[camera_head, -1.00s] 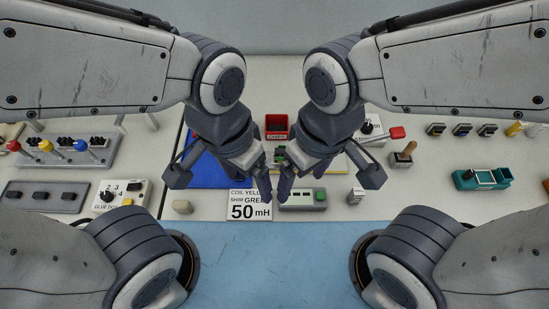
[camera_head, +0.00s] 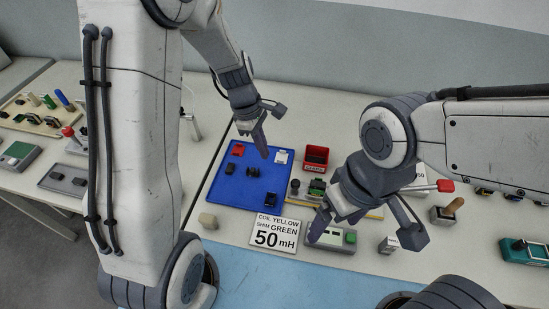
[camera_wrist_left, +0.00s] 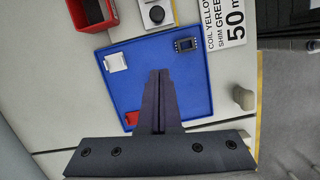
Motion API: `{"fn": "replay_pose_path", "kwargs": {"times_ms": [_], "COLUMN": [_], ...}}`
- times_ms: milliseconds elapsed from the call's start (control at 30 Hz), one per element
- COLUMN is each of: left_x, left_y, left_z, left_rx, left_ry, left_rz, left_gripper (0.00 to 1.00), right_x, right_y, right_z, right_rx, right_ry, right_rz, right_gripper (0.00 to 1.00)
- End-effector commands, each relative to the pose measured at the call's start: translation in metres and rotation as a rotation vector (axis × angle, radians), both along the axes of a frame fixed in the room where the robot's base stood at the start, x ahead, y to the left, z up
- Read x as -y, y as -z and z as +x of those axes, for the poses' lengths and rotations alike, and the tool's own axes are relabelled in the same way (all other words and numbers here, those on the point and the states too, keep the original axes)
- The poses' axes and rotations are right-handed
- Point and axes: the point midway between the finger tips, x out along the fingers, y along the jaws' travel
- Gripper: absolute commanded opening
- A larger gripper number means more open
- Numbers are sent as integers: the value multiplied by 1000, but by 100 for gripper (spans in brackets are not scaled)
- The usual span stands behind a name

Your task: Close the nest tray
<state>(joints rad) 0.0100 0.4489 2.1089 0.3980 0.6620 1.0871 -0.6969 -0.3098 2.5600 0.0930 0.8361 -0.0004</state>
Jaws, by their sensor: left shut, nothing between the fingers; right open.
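A flat blue tray (camera_head: 225,178) lies on the table; it also fills the middle of the left wrist view (camera_wrist_left: 205,100). On it are a red piece (camera_head: 238,149), a white piece (camera_head: 281,157) and several dark pieces. A low fixture with a green and black part (camera_head: 317,187) sits right of it, partly hidden by my right gripper; I cannot tell which is the nest tray. My left gripper (camera_head: 265,150) is shut and empty over the blue tray, also in the left wrist view (camera_wrist_left: 159,75). My right gripper (camera_head: 322,226) is open above the grey box.
A red bin (camera_head: 315,157) stands behind the fixture. A "50 mH" sign (camera_head: 274,234), a beige block (camera_head: 208,221) and a grey box with a green button (camera_head: 350,237) lie in front. A silver block (camera_head: 389,245) and wooden-handled stamp (camera_head: 444,214) stand right.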

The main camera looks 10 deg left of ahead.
Motion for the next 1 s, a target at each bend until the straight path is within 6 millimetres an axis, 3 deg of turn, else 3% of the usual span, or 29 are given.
{"fn": "replay_pose_path", "kwargs": {"times_ms": [433, 700, 1000], "left_x": [22, 57, 61], "left_y": [90, 86, 87], "left_z": [-6, -10, -11], "left_rx": [-5, -1, 0], "left_ry": [8, 8, 7], "left_rz": [3, 2, 2], "left_gripper": [0, 0, 0], "right_x": [0, 0, 0], "right_y": [3, -9, -9], "right_z": [0, 0, 0], "right_rx": [0, 0, 0], "right_ry": [0, 1, 1], "right_rz": [0, 0, 0], "right_gripper": [89, 89, 89]}}
